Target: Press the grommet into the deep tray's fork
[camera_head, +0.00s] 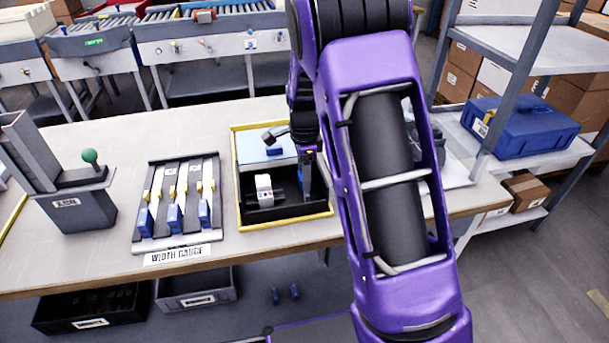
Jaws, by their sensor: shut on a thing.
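The deep tray (240,213) has a yellow rim and a dark inside, and stands on the bench left of my arm. A white block with a small red mark (264,188) sits on a dark holder inside it. My gripper (306,172) is at the tray's right side, pointing down, partly hidden by my purple arm. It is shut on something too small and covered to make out. I cannot pick out the grommet or the fork for certain. A pale blue panel (255,150) fills the tray's back part, with a dark hammer-shaped piece (275,135) over it.
Left of the tray stands a width gauge (177,248) with blue and yellow sliders. Further left is a grey fixture with a green knob (89,156). A shelf at right holds a blue case (522,128). Bare bench (120,135) lies behind the gauge.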

